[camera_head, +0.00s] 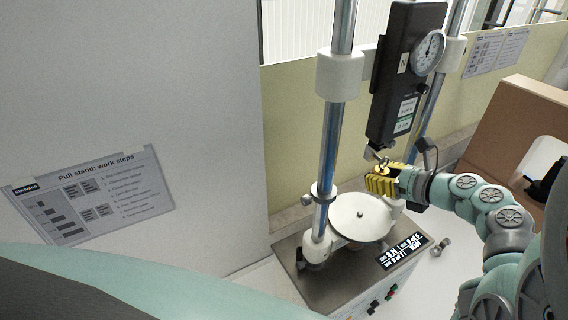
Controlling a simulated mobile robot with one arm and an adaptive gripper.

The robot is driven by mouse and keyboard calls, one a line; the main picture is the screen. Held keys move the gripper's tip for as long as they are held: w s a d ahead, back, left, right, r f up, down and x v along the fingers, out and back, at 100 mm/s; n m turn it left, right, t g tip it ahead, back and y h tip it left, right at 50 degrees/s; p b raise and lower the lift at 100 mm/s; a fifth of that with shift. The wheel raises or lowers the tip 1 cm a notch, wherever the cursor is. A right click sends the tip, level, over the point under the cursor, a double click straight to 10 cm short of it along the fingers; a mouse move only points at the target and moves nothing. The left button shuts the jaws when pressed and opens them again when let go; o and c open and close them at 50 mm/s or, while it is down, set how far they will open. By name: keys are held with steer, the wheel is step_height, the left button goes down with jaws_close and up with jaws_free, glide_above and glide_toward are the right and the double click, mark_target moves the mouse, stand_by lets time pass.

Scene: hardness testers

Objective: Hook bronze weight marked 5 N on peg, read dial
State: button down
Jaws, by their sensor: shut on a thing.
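My gripper (381,184), with yellow ribbed fingers, is in the middle right, just below the force gauge. It is shut on a small brassy weight (384,170), mostly hidden between the fingers. Its marking cannot be read. The dark gauge body (391,95) hangs between two steel columns, with a round white dial (428,53) at its upper right. The dial reading is too small to tell. A metal hook or peg (374,154) hangs under the gauge, close above the weight. I cannot tell whether they touch.
Below is the stand's round white plate (350,227) on a grey base (335,280) with a lit display (403,250). Steel columns (331,150) flank the gauge. A cardboard box (515,125) stands at right. A work-steps sheet (90,197) is on the left panel.

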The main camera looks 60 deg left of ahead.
steer(key=shift+a+r+p, duration=0.15)
steer(key=shift+a+p, duration=0.4)
steer(key=shift+a, duration=0.35)
steer(key=shift+a+f+b, duration=0.1)
steer(key=shift+f+b, duration=0.25)
steer(key=shift+b, duration=0.25)
steer(key=c, duration=0.5)
jaws_free()
steer(key=shift+w, duration=0.1)
